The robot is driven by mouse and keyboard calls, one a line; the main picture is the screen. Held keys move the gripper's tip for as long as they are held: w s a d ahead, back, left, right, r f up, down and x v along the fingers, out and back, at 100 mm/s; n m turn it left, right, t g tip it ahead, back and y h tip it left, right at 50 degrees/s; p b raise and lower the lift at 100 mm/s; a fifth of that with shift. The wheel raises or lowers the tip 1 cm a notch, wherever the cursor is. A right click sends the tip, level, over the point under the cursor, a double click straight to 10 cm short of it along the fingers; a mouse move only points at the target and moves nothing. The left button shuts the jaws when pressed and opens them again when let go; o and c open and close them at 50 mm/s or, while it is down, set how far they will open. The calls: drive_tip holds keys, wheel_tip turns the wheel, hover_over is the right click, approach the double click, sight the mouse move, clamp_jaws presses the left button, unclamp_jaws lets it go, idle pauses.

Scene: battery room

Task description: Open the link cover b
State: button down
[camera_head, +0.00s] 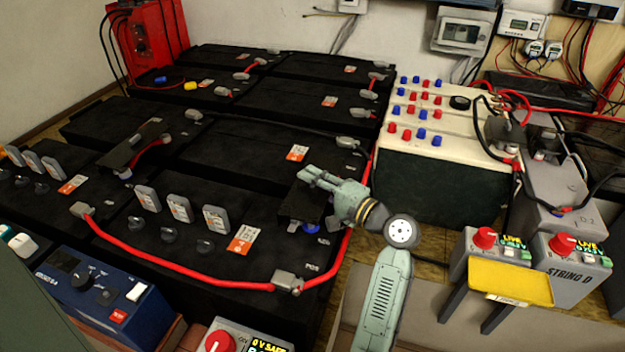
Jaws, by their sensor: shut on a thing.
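My gripper (312,178) reaches in from the right over the near black battery block. It is shut on a small dark link cover (298,208) near the block's right end. The cover's upper edge is at my fingertips, and a blue terminal shows just below it. I cannot read a letter on this cover. A second dark link cover (135,146) stands tilted up at the left, with a short red link (150,150) beside it.
A red cable (190,278) loops across the near battery front to a grey clamp (287,281). Grey upright tags (180,208) and black knobs stand left of my gripper.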

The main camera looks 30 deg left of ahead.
sight(300, 180)
drive_tip(key=shift+r, duration=0.2)
drive_tip(key=a, duration=0.2)
drive_tip(key=s+a, duration=0.1)
drive_tip(key=shift+a, duration=0.35)
drive_tip(key=c, duration=1.6)
unclamp_jaws()
drive_tip(key=shift+d, duration=0.15)
drive_tip(key=shift+o, duration=0.2)
drive_tip(key=shift+d+f, duration=0.1)
drive_tip(key=shift+d, duration=0.1)
drive_tip(key=d, duration=0.3)
drive_tip(key=s+d, duration=0.1)
drive_tip(key=d, duration=0.7)
drive_tip(key=shift+s+d, duration=0.25)
drive_tip(key=shift+s, duration=0.05)
drive_tip(key=shift+c, duration=0.5)
